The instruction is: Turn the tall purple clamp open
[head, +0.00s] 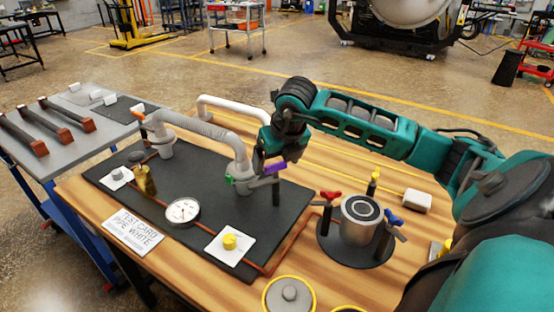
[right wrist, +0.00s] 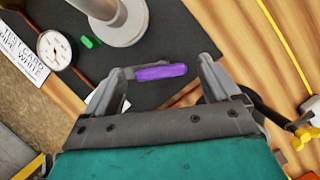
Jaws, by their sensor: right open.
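The purple clamp (head: 275,167) shows as a short purple bar beside the foot of the grey pipe fitting (head: 240,175), above the black board (head: 195,205). In the right wrist view the purple clamp (right wrist: 160,73) lies crosswise between the fingers of my right gripper (right wrist: 165,66). The fingers are open, with a gap visible on the right side; whether the left finger touches the clamp I cannot tell. In the head view my right gripper (head: 280,150) reaches down over the clamp from the right. My left gripper is not in view.
A green clamp (head: 231,180) sits left of the fitting. A gauge (head: 183,211) and yellow knob (head: 229,242) are on the board. A metal pot (head: 360,218) with red and blue handles stands right.

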